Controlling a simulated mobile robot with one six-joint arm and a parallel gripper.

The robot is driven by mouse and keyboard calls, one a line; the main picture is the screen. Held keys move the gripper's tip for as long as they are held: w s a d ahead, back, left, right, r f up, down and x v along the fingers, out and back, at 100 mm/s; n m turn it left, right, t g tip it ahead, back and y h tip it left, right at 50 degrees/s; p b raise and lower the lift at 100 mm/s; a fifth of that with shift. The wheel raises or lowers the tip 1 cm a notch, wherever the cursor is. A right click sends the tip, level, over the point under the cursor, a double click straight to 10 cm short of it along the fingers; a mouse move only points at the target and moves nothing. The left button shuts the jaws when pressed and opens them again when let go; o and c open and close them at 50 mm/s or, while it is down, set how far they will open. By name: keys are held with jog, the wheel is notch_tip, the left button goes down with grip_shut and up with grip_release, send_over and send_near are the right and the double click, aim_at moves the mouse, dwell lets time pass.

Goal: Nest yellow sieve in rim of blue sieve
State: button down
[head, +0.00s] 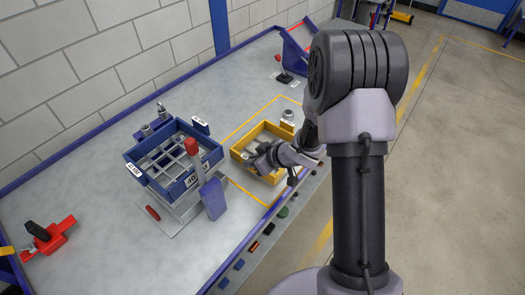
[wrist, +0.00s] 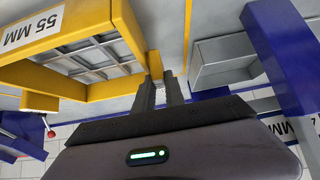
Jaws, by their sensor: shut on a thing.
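I cannot tell whether the sieve touches the bench. The blue sieve (head: 150,178) sits on a grey stand to the left, open on top with a grid inside. Blue parts of it show in the wrist view (wrist: 285,45).
A red-topped post (head: 192,147) and a blue block (head: 213,198) stand at the blue sieve's near right side. A red clamp-like tool (head: 48,236) lies at the left. A red and blue angled stand (head: 297,50) is at the far end.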

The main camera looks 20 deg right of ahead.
jog(key=shift+r+p, duration=2.65)
jog(key=shift+r, duration=0.1)
